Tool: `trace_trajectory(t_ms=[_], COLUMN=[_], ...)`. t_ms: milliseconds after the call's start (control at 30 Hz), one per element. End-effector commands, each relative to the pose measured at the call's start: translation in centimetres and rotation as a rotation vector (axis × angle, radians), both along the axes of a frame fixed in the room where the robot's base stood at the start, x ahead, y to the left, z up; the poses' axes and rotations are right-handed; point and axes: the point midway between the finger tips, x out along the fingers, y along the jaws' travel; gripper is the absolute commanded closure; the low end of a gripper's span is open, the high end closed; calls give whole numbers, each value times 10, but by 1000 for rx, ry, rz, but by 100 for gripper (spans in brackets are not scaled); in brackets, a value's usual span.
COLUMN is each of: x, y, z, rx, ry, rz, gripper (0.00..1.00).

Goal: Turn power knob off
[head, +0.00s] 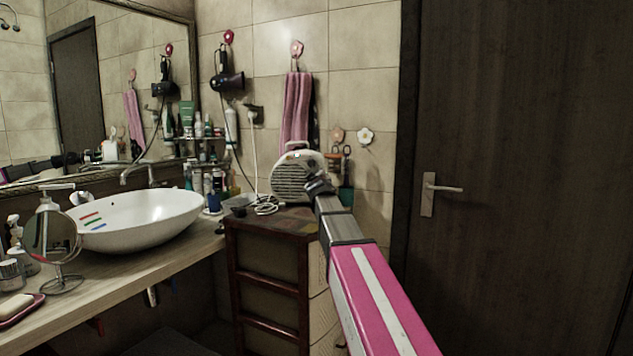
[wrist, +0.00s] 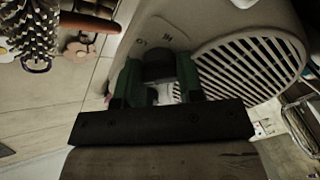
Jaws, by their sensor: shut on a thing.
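The white fan heater (head: 292,178) stands on top of a wooden cabinet in the head view. In the wrist view its pale body (wrist: 218,22) shows a slatted grille to the right and "LO" and "HI" markings. The dark power knob (wrist: 158,66) sits just below these markings between the dark green fingers of my gripper (wrist: 158,80). My gripper is shut on the knob. In the head view my gripper (head: 320,186) is at the heater's right side, and the knob is hidden there. The knob's exact pointer position cannot be read.
The wooden cabinet (head: 268,262) stands below the heater, with a white cord (head: 266,206) coiled on it. A pink towel (head: 296,108) hangs behind. A white basin (head: 140,218) stands on the counter at left. A dark door (head: 520,150) is at right.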

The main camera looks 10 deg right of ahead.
Motion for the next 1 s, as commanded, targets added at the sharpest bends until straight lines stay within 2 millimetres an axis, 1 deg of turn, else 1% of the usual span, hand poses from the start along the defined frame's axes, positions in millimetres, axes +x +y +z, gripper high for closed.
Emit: trace_trajectory(t_ms=[200, 500, 733, 1000], x=[0, 0, 0, 0], y=[0, 0, 0, 0], z=[0, 0, 0, 0], rx=[-204, -442, -562, -622], ry=[22, 48, 61, 68], rz=[-1, 0, 0, 0], gripper=[89, 89, 89, 89])
